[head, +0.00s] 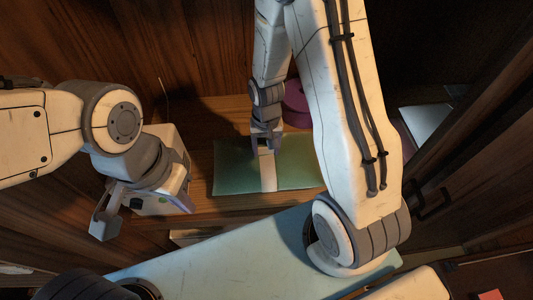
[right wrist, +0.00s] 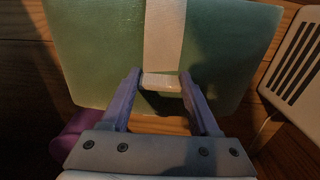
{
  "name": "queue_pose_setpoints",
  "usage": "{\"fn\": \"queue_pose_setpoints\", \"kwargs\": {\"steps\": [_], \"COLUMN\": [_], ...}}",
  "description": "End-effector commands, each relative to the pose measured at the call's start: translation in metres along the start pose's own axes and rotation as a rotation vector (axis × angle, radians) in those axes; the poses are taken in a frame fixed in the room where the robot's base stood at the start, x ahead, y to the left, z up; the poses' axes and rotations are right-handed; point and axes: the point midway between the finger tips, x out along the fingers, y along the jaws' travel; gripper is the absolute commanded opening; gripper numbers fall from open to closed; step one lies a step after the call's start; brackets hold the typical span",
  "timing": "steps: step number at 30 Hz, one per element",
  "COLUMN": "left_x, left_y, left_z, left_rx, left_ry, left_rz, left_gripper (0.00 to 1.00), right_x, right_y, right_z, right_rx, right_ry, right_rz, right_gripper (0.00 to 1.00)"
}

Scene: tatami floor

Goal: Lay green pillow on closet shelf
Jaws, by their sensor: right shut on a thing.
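The green pillow (head: 235,170) is a flat green rectangle with a pale band across its middle. It lies level over the wooden closet shelf (head: 203,150); I cannot tell whether it touches the board. My right gripper (head: 265,146) is shut on the pillow at the pale band. In the right wrist view the purple fingers (right wrist: 158,88) stand on either side of the band's end, with the pillow (right wrist: 95,45) beyond them. My left gripper (head: 140,208) hangs at the left in front of a white box, and its fingers are too unclear to judge.
The white box (head: 172,140) stands on the shelf left of the pillow; its dark slots show in the right wrist view (right wrist: 295,55). A round purple thing (head: 296,103) is behind the pillow. Wooden walls enclose the shelf. A dark handle (head: 432,205) is at the right.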

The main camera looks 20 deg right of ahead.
Motion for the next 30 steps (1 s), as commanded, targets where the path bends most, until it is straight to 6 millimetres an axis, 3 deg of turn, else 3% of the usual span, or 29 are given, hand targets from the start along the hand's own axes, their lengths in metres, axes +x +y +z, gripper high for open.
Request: {"fn": "queue_pose_setpoints", "kwargs": {"steps": [9, 22, 23, 24, 30], "left_x": [-0.008, -0.004, -0.005, -0.005, -0.005], "left_y": [0.001, 0.0, 0.0, 0.0, 0.0], "left_z": [-0.001, 0.0, 0.0, 0.0, 0.0], "left_rx": [0.0, 0.0, 0.0, 0.0, 0.0], "left_ry": [0.0, 0.0, 0.0, 0.0, 0.0], "left_rz": [0.0, 0.0, 0.0, 0.0, 0.0], "left_gripper": [0.0, 0.0, 0.0, 0.0, 0.0], "right_x": [0.034, 0.041, 0.04, 0.04, 0.04], "right_y": [0.001, 0.001, 0.001, 0.001, 0.001], "right_z": [0.0, 0.0, 0.0, 0.0, 0.0], "right_rx": [0.0, 0.0, 0.0, 0.0, 0.0], "right_ry": [-0.001, 0.0, 0.0, -0.001, -0.001], "right_rz": [0.0, 0.0, 0.0, 0.0, 0.0], "right_gripper": [0.0, 0.0, 0.73, 0.89, 0.92]}}
